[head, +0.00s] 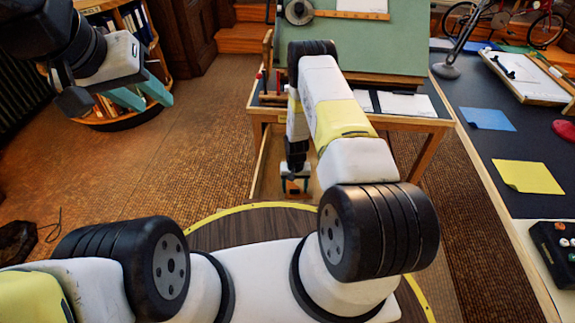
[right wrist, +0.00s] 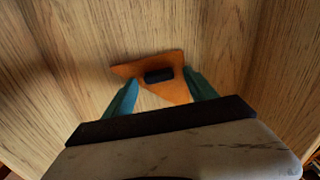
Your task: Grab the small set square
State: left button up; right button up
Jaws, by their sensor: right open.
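The small set square (right wrist: 178,91) is an orange triangle with a black grip block (right wrist: 158,76) on it. In the right wrist view it lies flat on a light wooden surface with raised sides, like an open drawer. My right gripper (right wrist: 161,80) is open, with its teal fingers on either side of the set square's middle. I cannot tell whether they touch it. In the head view my right gripper (head: 295,180) reaches down into the drawer, and my arm hides much of it. My left gripper (head: 141,97) is open and empty at the upper left.
The drawer (head: 265,160) sticks out below a drafting table with a green board (head: 340,45). A dark side table (head: 480,100) on the right holds blue and yellow sheets, a lamp and a tray. A round bookshelf (head: 115,115) stands at the left. The floor between is clear.

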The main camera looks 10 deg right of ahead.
grip_shut()
jog(key=shift+r, duration=0.1)
